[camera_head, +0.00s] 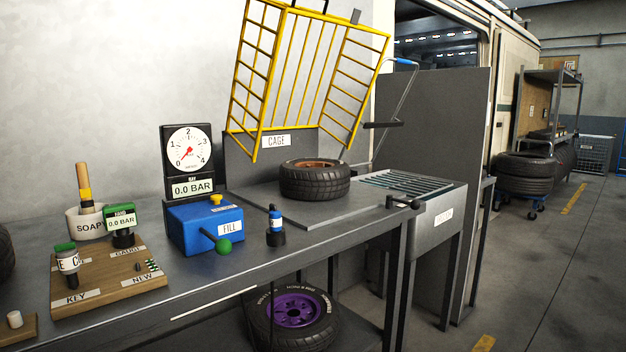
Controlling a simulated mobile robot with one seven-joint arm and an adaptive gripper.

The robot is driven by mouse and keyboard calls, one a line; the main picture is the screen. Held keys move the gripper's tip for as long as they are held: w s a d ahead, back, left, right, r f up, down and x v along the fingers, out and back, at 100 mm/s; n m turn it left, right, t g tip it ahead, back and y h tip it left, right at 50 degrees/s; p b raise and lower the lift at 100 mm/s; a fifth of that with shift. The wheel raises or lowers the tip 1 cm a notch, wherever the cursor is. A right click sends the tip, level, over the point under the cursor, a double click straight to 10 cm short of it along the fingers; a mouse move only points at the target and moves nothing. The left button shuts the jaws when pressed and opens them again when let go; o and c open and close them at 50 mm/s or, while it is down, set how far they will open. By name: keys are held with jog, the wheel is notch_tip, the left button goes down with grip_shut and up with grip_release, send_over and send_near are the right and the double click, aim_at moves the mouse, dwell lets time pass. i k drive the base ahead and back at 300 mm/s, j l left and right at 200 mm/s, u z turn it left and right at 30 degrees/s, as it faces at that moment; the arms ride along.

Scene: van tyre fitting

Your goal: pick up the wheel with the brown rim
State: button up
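The wheel with the brown rim (316,182) lies flat on the grey plate at the right part of the bench. Its black tyre shows from the side, and only a strip of the brown rim shows inside the top opening. The raised yellow cage (306,75) is tilted up above and behind it. My gripper does not show in this view.
Left of the wheel stand a blue fill box (207,228), a gauge (188,150), a small dark bottle (275,228) and a wooden board (110,275). A purple-rimmed wheel (293,310) is under the bench. A slatted metal rack (405,182) is at right.

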aim_at(304, 179)
jog(key=u, duration=0.5)
jog(key=i+l+u, duration=0.1)
jog(key=l+u, duration=0.25)
jog(key=l, duration=0.2)
jog(key=l+u, duration=0.4)
jog(key=l, duration=0.2)
jog(key=l+u, duration=0.3)
jog(key=l, duration=1.45)
jog(key=k+l, duration=0.1)
jog(key=l, duration=0.4)
jog(key=k+l+u, duration=0.1)
jog(key=l, duration=0.85)
jog(key=k+l+u, duration=0.1)
jog(key=l, duration=0.4)
jog(key=i+l, duration=0.1)
jog(key=l, duration=0.25)
jog(key=i+l, duration=0.1)
jog(key=l, duration=0.2)
jog(key=i+l, duration=0.1)
jog(key=l, duration=0.25)
jog(key=i, duration=0.85)
